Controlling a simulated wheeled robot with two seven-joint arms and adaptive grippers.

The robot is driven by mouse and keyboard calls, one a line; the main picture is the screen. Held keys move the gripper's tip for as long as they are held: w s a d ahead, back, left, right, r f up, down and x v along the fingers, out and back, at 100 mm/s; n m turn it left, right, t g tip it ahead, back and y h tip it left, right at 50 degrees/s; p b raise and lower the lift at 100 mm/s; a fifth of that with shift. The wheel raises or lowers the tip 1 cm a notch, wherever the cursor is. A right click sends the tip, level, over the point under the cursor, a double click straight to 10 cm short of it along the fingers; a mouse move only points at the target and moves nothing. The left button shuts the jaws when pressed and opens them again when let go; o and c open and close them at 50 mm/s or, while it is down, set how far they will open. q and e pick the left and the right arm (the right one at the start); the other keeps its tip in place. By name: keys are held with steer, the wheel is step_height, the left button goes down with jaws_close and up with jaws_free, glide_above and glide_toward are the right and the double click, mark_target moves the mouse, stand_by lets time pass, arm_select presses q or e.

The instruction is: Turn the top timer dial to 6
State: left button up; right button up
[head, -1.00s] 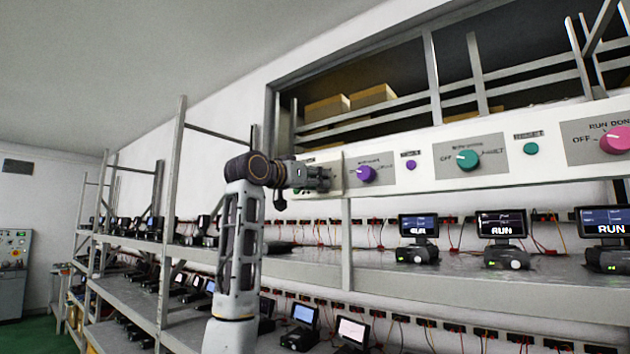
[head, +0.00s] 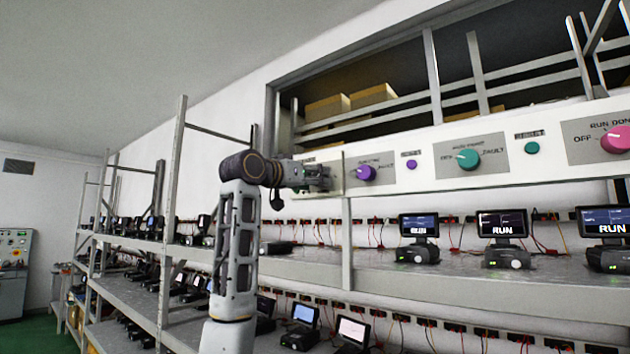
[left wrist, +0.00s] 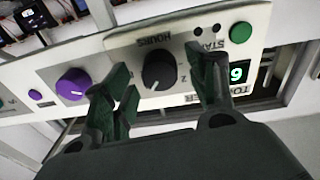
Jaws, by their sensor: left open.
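The timer dial (left wrist: 160,70) is a black knob on a pale panel marked HOURS, seen upside down in the left wrist view. A lit display (left wrist: 239,73) beside it shows one digit, which looks like a 9 in this inverted picture. A green start button (left wrist: 241,32) sits near the panel's corner. My left gripper (left wrist: 164,78) is open, with its fingers on either side of the dial; I cannot tell whether they touch it. In the head view, my left gripper (head: 318,178) is at the panel's left end and hides the dial. My right gripper is not in view.
A purple knob (left wrist: 73,83) is close beside the timer panel. Further right in the head view are a teal knob (head: 468,159) and a pink knob (head: 616,139). A shelf (head: 480,280) with several small monitors runs below the panel.

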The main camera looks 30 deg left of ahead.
arm_select(q)
steer(key=s+a, duration=0.1)
steer(key=s, duration=0.9)
steer(key=shift+s+a+f, duration=0.15)
steer(key=shift+s+f, duration=0.2)
